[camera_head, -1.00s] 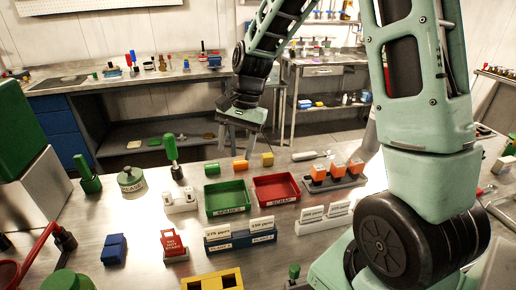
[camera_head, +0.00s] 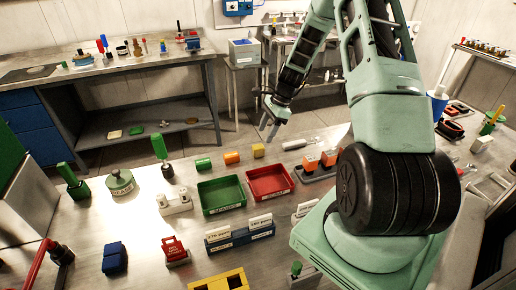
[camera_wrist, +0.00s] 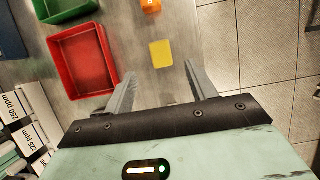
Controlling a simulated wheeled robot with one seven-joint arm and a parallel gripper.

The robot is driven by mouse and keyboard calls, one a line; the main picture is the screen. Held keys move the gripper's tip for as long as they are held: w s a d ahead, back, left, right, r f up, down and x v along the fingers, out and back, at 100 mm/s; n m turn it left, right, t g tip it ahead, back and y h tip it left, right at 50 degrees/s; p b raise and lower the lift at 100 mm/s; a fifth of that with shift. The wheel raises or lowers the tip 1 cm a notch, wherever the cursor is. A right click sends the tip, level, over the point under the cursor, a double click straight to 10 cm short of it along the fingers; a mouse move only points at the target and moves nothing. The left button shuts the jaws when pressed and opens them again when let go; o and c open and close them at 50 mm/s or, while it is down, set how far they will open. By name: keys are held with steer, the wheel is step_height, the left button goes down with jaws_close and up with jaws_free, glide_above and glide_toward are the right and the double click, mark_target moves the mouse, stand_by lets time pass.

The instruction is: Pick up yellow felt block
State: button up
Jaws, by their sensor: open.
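The yellow felt block (camera_head: 258,150) lies on the metal table near its far edge, behind the red tray. It also shows in the wrist view (camera_wrist: 161,54) as a yellow rectangle, ahead of and between my two fingers. My gripper (camera_wrist: 160,80) is open and empty. In the head view my gripper (camera_head: 272,128) hangs above and just beyond the far edge of the table, a little behind and to the right of the block. The block is not touched by the fingers.
An orange block (camera_head: 232,158) and a green block (camera_head: 203,164) lie in a row left of the yellow one. A red tray (camera_head: 270,196) and a green tray (camera_head: 222,209) stand in front. A rack with orange-topped pieces (camera_head: 316,174) stands to the right. Tiled floor (camera_wrist: 265,85) shows beyond the table edge.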

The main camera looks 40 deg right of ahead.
mark_target(259, 146)
steer(key=shift+p+x, duration=1.4)
steer(key=shift+x, duration=2.65)
steer(key=c, duration=1)
